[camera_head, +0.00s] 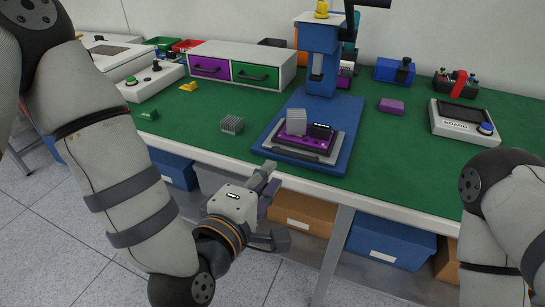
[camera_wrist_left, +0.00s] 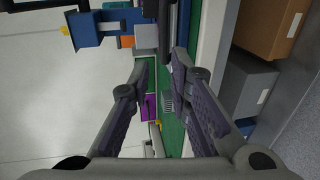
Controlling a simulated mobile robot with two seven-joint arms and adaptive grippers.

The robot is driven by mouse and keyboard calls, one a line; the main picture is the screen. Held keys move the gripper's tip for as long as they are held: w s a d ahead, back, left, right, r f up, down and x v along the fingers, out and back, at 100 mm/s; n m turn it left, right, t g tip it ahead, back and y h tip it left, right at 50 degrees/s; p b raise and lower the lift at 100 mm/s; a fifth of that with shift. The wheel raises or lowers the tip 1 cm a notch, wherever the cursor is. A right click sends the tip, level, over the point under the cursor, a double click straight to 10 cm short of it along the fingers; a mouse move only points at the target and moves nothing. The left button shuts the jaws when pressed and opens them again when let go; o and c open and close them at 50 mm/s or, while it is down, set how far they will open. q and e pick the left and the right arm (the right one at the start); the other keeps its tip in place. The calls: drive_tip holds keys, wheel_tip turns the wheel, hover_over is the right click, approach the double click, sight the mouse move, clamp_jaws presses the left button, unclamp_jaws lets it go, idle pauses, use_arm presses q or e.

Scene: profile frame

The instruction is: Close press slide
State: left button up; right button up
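A blue press (camera_head: 319,62) stands near the front edge of the green bench, and its head shows sideways in the left wrist view (camera_wrist_left: 86,30). Its grey slide (camera_head: 327,158) sits on the blue base, out toward the front. The slide carries a purple fixture (camera_head: 292,139) with a finned grey block (camera_head: 296,121) and a black part. A dark bar handle (camera_head: 296,154) runs along the slide's front. My left gripper (camera_head: 275,202) is in front of the bench edge, below and left of the handle. Its fingers (camera_wrist_left: 160,62) are apart with nothing between them. My right gripper is out of view.
A small finned heatsink (camera_head: 232,124) lies left of the press. A drawer unit (camera_head: 241,65) stands behind it. A tester labelled BOARD (camera_head: 464,120) and a purple block (camera_head: 391,105) are to the right. Bins (camera_head: 389,241) fill the shelf below.

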sight(286, 153)
use_arm(q)
drive_tip(key=x, duration=0.5)
drive_tip(key=b+x, duration=0.1)
drive_tip(key=x, duration=0.5)
drive_tip(key=shift+w+f, duration=0.1)
drive_tip(key=shift+f, duration=0.2)
clamp_jaws()
